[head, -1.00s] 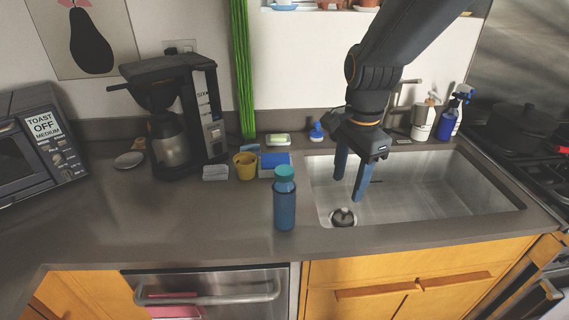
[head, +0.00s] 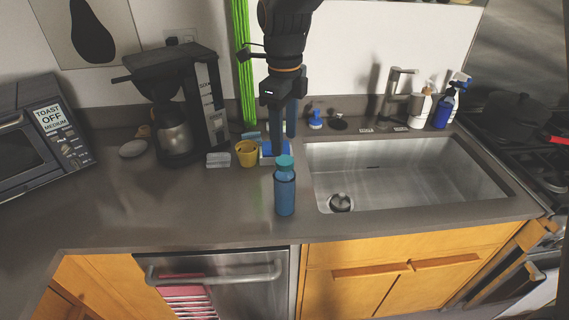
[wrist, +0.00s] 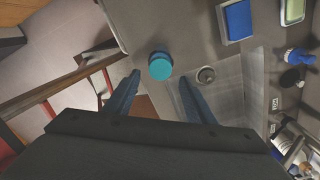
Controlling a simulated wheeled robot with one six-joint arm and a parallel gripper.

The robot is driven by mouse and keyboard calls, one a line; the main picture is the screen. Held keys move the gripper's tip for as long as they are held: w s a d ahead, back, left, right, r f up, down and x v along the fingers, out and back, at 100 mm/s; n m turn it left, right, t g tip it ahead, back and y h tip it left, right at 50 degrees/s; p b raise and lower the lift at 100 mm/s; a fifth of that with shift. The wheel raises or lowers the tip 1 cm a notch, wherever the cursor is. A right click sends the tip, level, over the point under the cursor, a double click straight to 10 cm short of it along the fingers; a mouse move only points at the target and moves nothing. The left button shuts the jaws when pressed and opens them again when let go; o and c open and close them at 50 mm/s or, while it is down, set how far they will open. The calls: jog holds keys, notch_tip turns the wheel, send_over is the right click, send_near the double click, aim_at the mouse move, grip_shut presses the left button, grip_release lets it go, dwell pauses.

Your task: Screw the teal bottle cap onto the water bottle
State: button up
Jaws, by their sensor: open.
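The blue water bottle (head: 285,194) stands upright on the counter, just left of the sink. The teal cap (head: 284,162) sits on top of its neck; I cannot tell how tightly it is seated. In the wrist view the teal cap (wrist: 160,66) shows from above, beyond the fingertips and between their lines, and hides most of the bottle. My gripper (head: 283,138) is open and empty, pointing down above and slightly behind the bottle. In the wrist view my gripper (wrist: 160,80) has its two blue fingers spread apart. The fingers do not appear to touch the cap.
A yellow cup (head: 246,154), a grey sponge (head: 218,160) and a blue sponge (head: 268,152) lie behind the bottle to the left. The coffee maker (head: 178,105) stands further left. The sink (head: 400,180) opens at the right. The counter left of the bottle is clear.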

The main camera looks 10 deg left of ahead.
aim_at(285, 160)
jog(key=shift+f+b, duration=2.45)
jog(key=shift+f, duration=0.5)
jog(key=c, duration=1)
jog(key=shift+m+p, duration=1.5)
jog(key=shift+m, duration=0.2)
jog(key=shift+m+p, duration=0.95)
jog(key=shift+m, duration=0.25)
jog(key=shift+f, duration=0.15)
